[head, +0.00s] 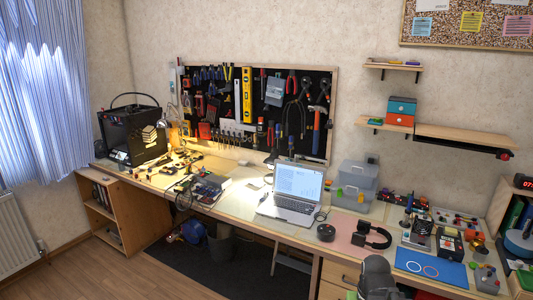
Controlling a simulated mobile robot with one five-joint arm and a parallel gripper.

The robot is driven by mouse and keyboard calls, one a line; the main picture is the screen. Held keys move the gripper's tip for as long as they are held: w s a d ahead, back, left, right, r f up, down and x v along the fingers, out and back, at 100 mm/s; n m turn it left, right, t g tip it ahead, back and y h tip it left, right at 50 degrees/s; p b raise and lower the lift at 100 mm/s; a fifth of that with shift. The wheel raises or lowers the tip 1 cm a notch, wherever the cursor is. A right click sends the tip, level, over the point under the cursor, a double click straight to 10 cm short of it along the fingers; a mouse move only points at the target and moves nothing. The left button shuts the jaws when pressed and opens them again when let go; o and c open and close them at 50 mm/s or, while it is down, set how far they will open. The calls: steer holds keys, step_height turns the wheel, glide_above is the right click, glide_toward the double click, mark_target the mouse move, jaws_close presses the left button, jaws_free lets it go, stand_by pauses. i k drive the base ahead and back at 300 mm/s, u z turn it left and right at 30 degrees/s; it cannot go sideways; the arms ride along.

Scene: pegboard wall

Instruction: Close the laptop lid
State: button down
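The laptop (296,184) stands open on the long workbench, a little right of the middle of the head view. Its lid is raised and leans back, with a lit white page of text on the screen. Its silver base and keyboard (288,211) lie flat near the bench's front edge. I do not see my gripper in this view. Nothing is seen touching the laptop.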

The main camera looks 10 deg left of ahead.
mark_target(304, 182)
steer(key=u, duration=0.9)
steer(key=i, duration=2.2)
steer(key=u, duration=0.4)
steer(key=i, duration=0.95)
steer(key=z, duration=0.1)
